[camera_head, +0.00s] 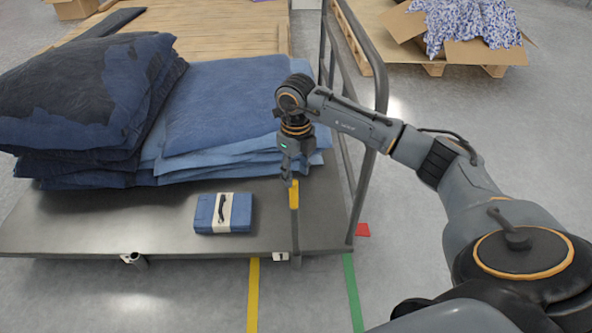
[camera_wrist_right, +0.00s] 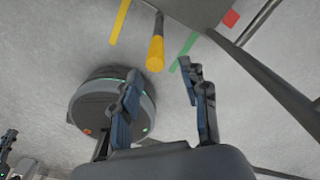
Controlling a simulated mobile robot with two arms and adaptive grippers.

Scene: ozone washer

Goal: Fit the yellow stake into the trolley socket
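The stake (camera_head: 295,225) stands upright at the trolley's front right corner, with a yellow upper part and a grey lower part. In the right wrist view its yellow end (camera_wrist_right: 155,54) shows just beyond and between my fingertips. My right gripper (camera_head: 288,176) is above the stake's top, pointing down. In the right wrist view the gripper (camera_wrist_right: 163,76) is open, its two fingers spread apart with nothing between the pads. The stake's foot is at the deck edge beside a small white label (camera_head: 281,257); I cannot tell how deep it sits in the socket. My left gripper does not show in the head view.
The trolley deck (camera_head: 90,225) carries a pile of denim (camera_head: 95,95) and a banded blue bundle (camera_head: 223,213). The floor in front is clear.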

